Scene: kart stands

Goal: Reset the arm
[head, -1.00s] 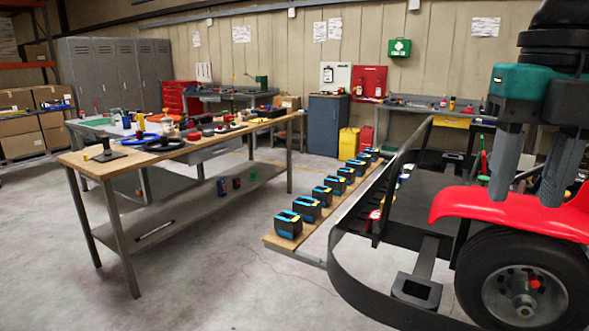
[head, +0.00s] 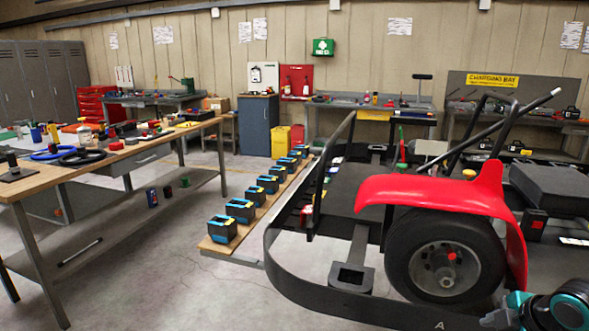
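The teal and dark grey end of my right arm (head: 550,308) shows at the bottom right corner, low beside the kart. Its fingers are cut off or too unclear to judge. My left gripper is out of view. The kart (head: 430,195), with a red fender and a black wheel, stands at the right, close to my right arm. Whether the arm touches the kart cannot be told.
A wooden workbench (head: 105,165) with tools stands at the left. Several black and blue boxes (head: 240,210) line a low plank beside the kart. A charging bay bench (head: 530,125) is at the back right. The floor between workbench and plank is clear.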

